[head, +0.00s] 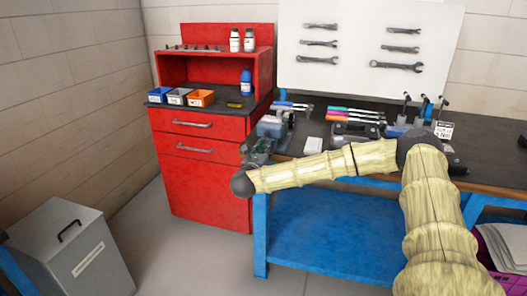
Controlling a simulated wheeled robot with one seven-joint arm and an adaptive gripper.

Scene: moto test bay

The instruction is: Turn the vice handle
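A grey-blue vice (275,124) appears to sit at the left front corner of the workbench. Its handle cannot be made out; my arm's end and the small size hide it. My gripper (260,147) is at that same corner, just in front of and below the vice in the picture. Its fingers blend with the dark parts around them. I cannot tell whether they are open, shut or touching the handle.
The workbench (483,180) has a dark top with marker-like tools (355,115) and a small white block (313,146). A red cabinet (200,185) with drawers stands close on the left. A grey bin (70,250) stands at lower left. Floor between them is clear.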

